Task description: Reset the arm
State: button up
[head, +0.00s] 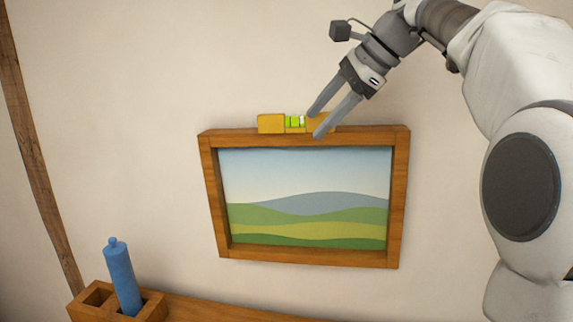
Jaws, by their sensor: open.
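My gripper (322,120) is at the top edge of a framed picture (303,252) on the wall. Its two grey fingers are apart and point down and left. A yellow level (271,124) with a green vial lies along the top of the frame. The fingers overlap the level's right part in this view and hide some of it. I cannot tell whether they touch it. The picture shows green hills under a blue sky and looks slightly tilted. My arm reaches in from the right side.
A wooden holder (88,312) with square compartments stands at the lower left on a wooden surface (222,309). A blue bottle-like object (122,277) stands tilted in one compartment. A dark wooden post (36,150) runs down the wall at left. The wall left of the picture is clear.

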jog(key=s+d+f+n+t+h+b, duration=0.1)
jog(key=s+d+f+n+h+b, duration=0.1)
jog(key=s+f+n, duration=0.5)
jog(key=s+d+f+n+h+b, duration=0.2)
jog(key=s+d+f+n+h, duration=0.3)
jog(key=s+f, duration=1.4)
notch_tip(320, 180, down, 4)
jog(key=n, duration=0.2)
jog(key=shift+s+d+r+n+t, duration=0.25)
jog(key=shift+d+n+t, duration=0.05)
jog(key=shift+n+t, duration=0.1)
